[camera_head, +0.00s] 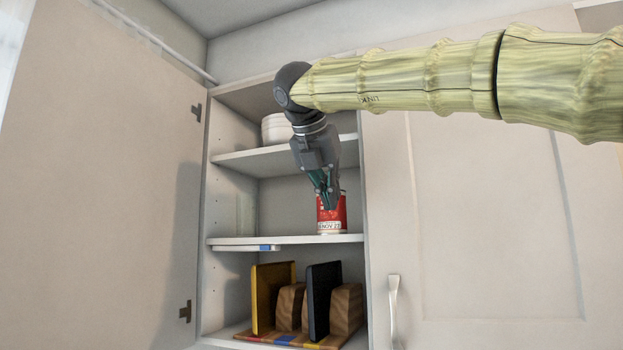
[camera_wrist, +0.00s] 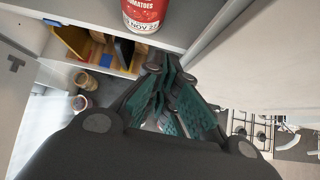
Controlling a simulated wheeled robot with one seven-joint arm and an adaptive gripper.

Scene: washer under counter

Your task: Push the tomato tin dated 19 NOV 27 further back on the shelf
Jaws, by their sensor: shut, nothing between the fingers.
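A red tomato tin (camera_head: 327,213) with a white date band stands upright on the middle shelf (camera_head: 290,240) of the open cabinet, near its right side. In the wrist view the tin (camera_wrist: 145,12) shows at the top, cut off by the frame, with "TOMATOES" and a date containing "NOV" in part readable. My gripper (camera_head: 330,203) is shut and empty, its green-padded fingers pointing down in front of the tin and covering part of its upper left. In the wrist view the fingertips (camera_wrist: 167,64) show apart from the tin, below it in the picture.
White bowls (camera_head: 274,129) stand on the upper shelf. Boards (camera_head: 323,300) stand in a wooden rack on the bottom shelf. The left door (camera_head: 100,180) is open; the right door (camera_head: 490,220) is closed. The middle shelf left of the tin looks mostly clear.

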